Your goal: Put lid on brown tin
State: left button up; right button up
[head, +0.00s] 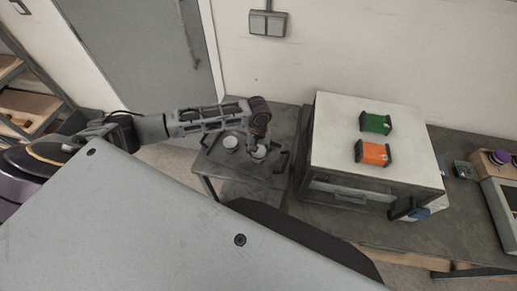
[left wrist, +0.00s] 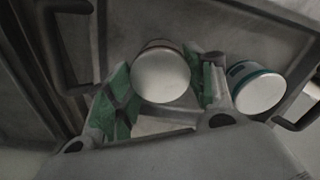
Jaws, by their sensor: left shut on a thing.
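A round white lid (left wrist: 160,75) lies between the green-padded fingers of my left gripper (head: 258,144) in the left wrist view. The gripper is shut on it. A thin brownish edge shows behind the lid's far rim, perhaps the brown tin; I cannot tell whether the lid touches it. In the head view the lid (head: 259,153) shows just below the gripper. A second tin with a white top and teal band (left wrist: 257,88) stands to the right in the left wrist view; a white round top (head: 230,142) also shows left of the gripper in the head view. My right gripper is out of view.
The tins are on a dark grey tray or table top (head: 228,163) with raised dark handles. To its right stands a white-topped cabinet (head: 335,125) carrying a green box (head: 376,123) and an orange box (head: 373,153). A grey door and wall lie behind.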

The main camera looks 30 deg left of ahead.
pick_arm(q)
jog(key=shift+f, duration=0.1)
dwell(0.7)
jog(key=shift+f+p, duration=0.1)
jog(key=shift+p, duration=0.6)
dwell(0.3)
jog(key=o, duration=0.9)
jog(key=shift+o, duration=0.2)
